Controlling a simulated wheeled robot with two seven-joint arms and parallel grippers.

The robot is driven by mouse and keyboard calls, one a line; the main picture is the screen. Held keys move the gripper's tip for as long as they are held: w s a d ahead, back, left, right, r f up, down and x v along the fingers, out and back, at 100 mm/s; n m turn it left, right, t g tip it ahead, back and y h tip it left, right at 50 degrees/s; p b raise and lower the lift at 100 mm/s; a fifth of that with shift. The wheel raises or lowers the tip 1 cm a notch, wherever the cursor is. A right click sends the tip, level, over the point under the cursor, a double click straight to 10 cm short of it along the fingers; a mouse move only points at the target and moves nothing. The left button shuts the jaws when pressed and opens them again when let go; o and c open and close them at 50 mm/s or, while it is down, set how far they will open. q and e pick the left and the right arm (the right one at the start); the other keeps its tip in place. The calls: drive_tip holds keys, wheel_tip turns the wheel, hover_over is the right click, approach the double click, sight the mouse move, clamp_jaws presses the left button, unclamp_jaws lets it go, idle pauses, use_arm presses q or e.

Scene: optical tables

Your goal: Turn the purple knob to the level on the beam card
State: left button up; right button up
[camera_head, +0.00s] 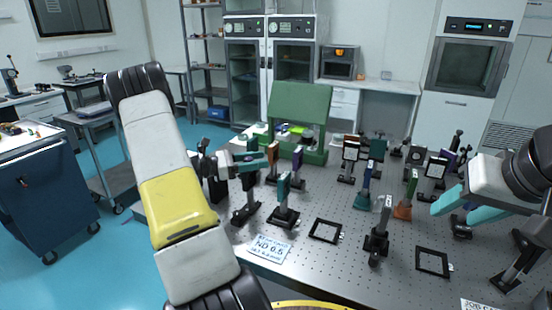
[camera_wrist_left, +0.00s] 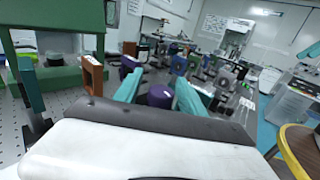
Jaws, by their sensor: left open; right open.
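The purple knob (camera_wrist_left: 160,96) shows in the left wrist view, between the two teal fingers of my left gripper (camera_wrist_left: 160,92). The fingers are apart, and I cannot tell whether either touches the knob. In the head view my left gripper (camera_head: 256,161) is over the left part of the optical table; the knob cannot be made out there. The white beam card (camera_head: 268,248) lies at the table's front edge and reads ND 0.5 in large print; its smaller lines are hard to read. My right gripper (camera_head: 447,206) is open and empty above the table's right side.
Mounted optics crowd the perforated table (camera_head: 340,270). A green stand (camera_head: 302,105) is at its back left. Black square frames (camera_head: 326,231) lie near the front. A job card (camera_head: 480,304) is cut off at the bottom right. A blue cabinet (camera_head: 45,190) stands left.

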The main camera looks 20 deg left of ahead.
use_arm(q)
drive_tip(key=shift+c, duration=0.5)
clamp_jaws()
drive_tip(key=shift+t, duration=0.3)
drive_tip(key=n+t+y, duration=0.2)
drive_tip(key=y, duration=0.1)
drive_tip(key=a+n+t+y, duration=0.1)
drive_tip(key=n+t+y, duration=0.1)
drive_tip(key=y, duration=0.1)
drive_tip(key=w+n+t+y, duration=0.1)
drive_tip(key=n+y, duration=0.2)
drive_tip(key=shift+a+t, duration=0.15)
drive_tip(key=shift+t, duration=0.25)
drive_tip(key=shift+a+n+t+y, duration=0.1)
drive_tip(key=shift+a+n+y, duration=0.15)
drive_tip(key=shift+n+y, duration=0.85)
drive_tip(key=shift+a+n+t+y, duration=0.15)
drive_tip(key=shift+n+y, duration=0.5)
drive_tip(key=shift+y, duration=0.9)
drive_tip(key=shift+a+n+t+y, duration=0.1)
drive_tip(key=shift+a+n+y, duration=0.2)
drive_tip(key=shift+n+y, duration=0.8)
drive_tip(key=shift+m+y, duration=0.25)
